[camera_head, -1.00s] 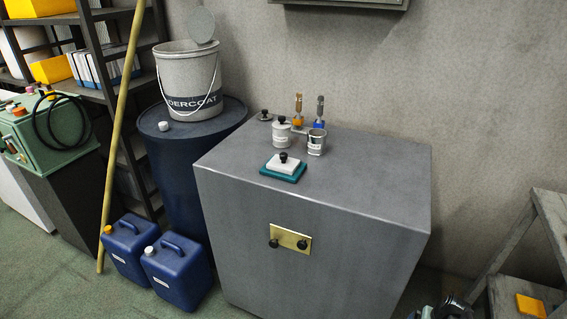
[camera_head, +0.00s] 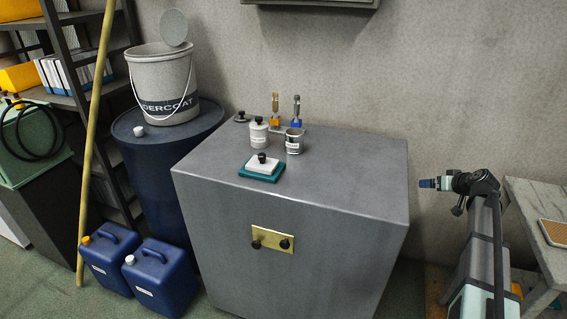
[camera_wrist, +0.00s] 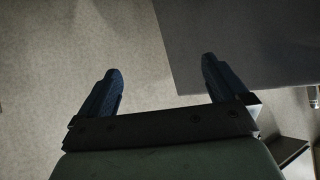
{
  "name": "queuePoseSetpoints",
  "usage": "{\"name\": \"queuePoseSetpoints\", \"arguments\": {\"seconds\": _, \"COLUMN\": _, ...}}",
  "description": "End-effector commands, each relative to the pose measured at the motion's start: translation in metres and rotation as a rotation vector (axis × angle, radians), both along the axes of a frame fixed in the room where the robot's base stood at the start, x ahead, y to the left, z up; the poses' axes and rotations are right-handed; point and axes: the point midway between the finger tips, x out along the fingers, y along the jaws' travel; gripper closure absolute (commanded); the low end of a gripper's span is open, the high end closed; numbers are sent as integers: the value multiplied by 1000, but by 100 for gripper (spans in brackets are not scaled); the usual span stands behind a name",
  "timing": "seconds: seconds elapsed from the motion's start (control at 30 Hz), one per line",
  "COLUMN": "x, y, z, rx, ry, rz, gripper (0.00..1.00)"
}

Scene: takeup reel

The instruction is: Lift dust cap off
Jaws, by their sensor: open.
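A white block with a black knob (camera_head: 262,163) sits on a teal base (camera_head: 261,174) on the grey cabinet top (camera_head: 340,165). Behind it stands a white jar with a black-knobbed lid (camera_head: 258,134). A small dark-knobbed piece (camera_head: 240,117) lies at the back left. I cannot tell which of these is the dust cap. My gripper (camera_head: 428,183) is to the right of the cabinet, apart from all of them. In the wrist view my gripper (camera_wrist: 162,72) shows two blue fingers spread wide with nothing between them.
A labelled open cup (camera_head: 293,143) stands beside the jar, with orange (camera_head: 275,108) and blue (camera_head: 297,112) upright fittings behind. A blue drum (camera_head: 165,160) with a bucket (camera_head: 165,85) stands left. A bench (camera_head: 540,215) is at right. The cabinet's front right top is clear.

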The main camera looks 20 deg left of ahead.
Motion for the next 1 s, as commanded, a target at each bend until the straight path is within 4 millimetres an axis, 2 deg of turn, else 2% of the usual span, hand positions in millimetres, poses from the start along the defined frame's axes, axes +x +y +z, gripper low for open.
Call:
{"name": "queuePoseSetpoints", "arguments": {"seconds": 0.03, "x": 12, "y": 7, "z": 27, "rx": 2, "ry": -35, "rz": 28, "gripper": 0}}
{"name": "queuePoseSetpoints", "arguments": {"seconds": 0.1, "x": 20, "y": 18, "z": 58, "rx": 5, "ry": -78, "rz": 71, "gripper": 0}}
{"name": "queuePoseSetpoints", "arguments": {"seconds": 0.17, "x": 26, "y": 29, "z": 85, "rx": 4, "ry": -113, "rz": 109, "gripper": 0}}
{"name": "queuePoseSetpoints", "arguments": {"seconds": 0.27, "x": 33, "y": 58, "z": 125, "rx": -3, "ry": -159, "rz": 187, "gripper": 0}}
{"name": "queuePoseSetpoints", "arguments": {"seconds": 0.3, "x": 34, "y": 73, "z": 141, "rx": -8, "ry": -173, "rz": 224, "gripper": 0}}
{"name": "queuePoseSetpoints", "arguments": {"seconds": 0.4, "x": 31, "y": 126, "z": 170, "rx": -36, "ry": -181, "rz": 342, "gripper": 0}}
{"name": "queuePoseSetpoints", "arguments": {"seconds": 0.5, "x": 21, "y": 177, "z": 181, "rx": -72, "ry": -157, "rz": 447, "gripper": 0}}
{"name": "queuePoseSetpoints", "arguments": {"seconds": 0.67, "x": -3, "y": 256, "z": 186, "rx": -139, "ry": -96, "rz": 605, "gripper": 0}}
{"name": "queuePoseSetpoints", "arguments": {"seconds": 0.8, "x": -30, "y": 319, "z": 189, "rx": -205, "ry": -36, "rz": 734, "gripper": 0}}
{"name": "queuePoseSetpoints", "arguments": {"seconds": 1.0, "x": -76, "y": 401, "z": 196, "rx": -305, "ry": 46, "rz": 905, "gripper": 0}}
